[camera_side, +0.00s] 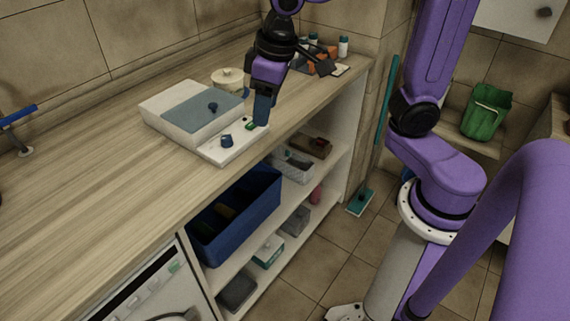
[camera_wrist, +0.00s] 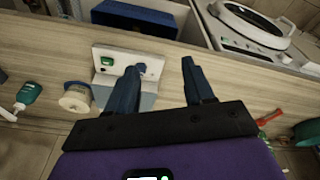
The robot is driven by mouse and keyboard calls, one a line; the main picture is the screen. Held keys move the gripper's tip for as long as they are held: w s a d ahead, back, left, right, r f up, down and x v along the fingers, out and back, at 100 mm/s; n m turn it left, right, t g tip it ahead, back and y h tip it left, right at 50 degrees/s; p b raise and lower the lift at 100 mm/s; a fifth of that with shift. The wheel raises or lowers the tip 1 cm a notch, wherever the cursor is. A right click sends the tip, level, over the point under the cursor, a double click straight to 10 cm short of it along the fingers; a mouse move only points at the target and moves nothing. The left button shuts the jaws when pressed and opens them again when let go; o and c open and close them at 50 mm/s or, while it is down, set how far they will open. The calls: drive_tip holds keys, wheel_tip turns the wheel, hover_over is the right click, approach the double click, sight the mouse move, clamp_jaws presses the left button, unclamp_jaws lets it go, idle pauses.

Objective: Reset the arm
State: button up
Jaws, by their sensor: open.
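My gripper (camera_side: 262,110) is over the worktop at the front right corner of a white basin unit (camera_side: 160,122). In the wrist view my gripper (camera_wrist: 164,82) shows its two dark blue fingers spread apart with nothing between them. In the wrist view the ledge (camera_wrist: 120,58) shows the green button (camera_wrist: 107,61) and a blue knob (camera_wrist: 140,68) near the left finger.
A cream lidded pot (camera_side: 228,79) stands behind the unit. Small bottles (camera_side: 343,46) and other items stand at the worktop's far end. A blue bin (camera_side: 235,213) is on the shelf below. The worktop (camera_side: 70,200) is clear at the front left.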

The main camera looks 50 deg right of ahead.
drive_tip(key=s+d+f+n, duration=0.1)
drive_tip(key=s+f+n, duration=0.1)
drive_tip(key=s, duration=0.4)
drive_tip(key=s+d+f+n+g, duration=0.1)
drive_tip(key=s+d+f+n, duration=0.1)
drive_tip(key=s, duration=0.4)
drive_tip(key=s+d+f+n+g, duration=0.1)
drive_tip(key=s+d+f+n, duration=0.1)
drive_tip(key=s, duration=0.4)
drive_tip(key=shift+s+n, duration=0.2)
drive_tip(key=shift+n, duration=0.7)
drive_tip(key=shift+o, duration=0.5)
